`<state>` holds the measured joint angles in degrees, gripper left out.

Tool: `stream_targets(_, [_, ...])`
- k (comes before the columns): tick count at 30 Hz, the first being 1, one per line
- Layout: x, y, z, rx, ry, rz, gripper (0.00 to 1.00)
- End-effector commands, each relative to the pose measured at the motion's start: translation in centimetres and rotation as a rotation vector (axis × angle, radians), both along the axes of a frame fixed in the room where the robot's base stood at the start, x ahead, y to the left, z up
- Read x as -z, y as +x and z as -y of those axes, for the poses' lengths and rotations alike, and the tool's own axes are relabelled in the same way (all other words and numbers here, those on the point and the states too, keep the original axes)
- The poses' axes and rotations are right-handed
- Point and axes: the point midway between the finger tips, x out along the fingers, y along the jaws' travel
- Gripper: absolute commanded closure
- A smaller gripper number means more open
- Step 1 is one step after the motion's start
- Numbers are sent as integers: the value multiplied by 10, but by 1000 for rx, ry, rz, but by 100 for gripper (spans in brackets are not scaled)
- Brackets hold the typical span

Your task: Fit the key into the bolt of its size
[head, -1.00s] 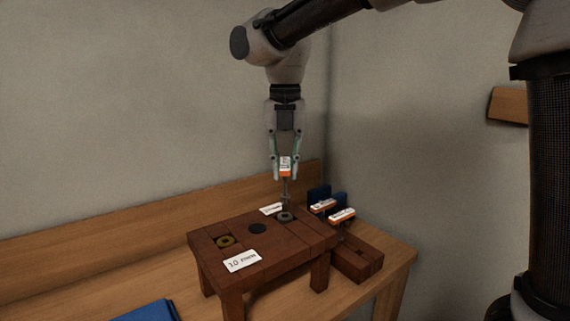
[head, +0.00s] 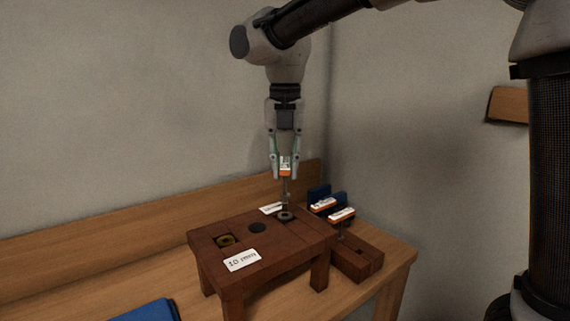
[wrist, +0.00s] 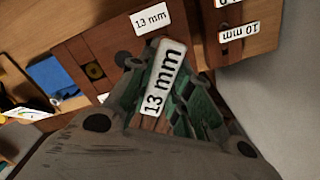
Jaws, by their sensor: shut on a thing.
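My gripper (head: 285,174) is shut on a key with an orange and white handle (head: 285,170), whose label reads 13 mm in the wrist view (wrist: 164,77). The key hangs upright, its thin shank pointing down. Its lower end is at the grey bolt (head: 286,216) on the right of the brown stand (head: 262,258); I cannot tell whether it is seated. A 13 mm plate (wrist: 151,19) lies beside that bolt. A brass bolt (head: 225,240) sits at the stand's left beside a 10 mm plate (head: 241,261).
Other orange and white keys (head: 341,214) stand in a low wooden rack (head: 362,262) to the right, one labelled 10 mm in the wrist view (wrist: 240,31). Walls close off the back and right. A blue object (head: 148,311) lies front left.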

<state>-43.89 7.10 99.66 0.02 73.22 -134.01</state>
Motion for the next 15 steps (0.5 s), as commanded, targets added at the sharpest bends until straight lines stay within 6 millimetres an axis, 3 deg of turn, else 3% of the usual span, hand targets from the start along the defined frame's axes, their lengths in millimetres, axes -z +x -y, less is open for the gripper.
stream_targets(15, [12,0,0,0,0,0,100])
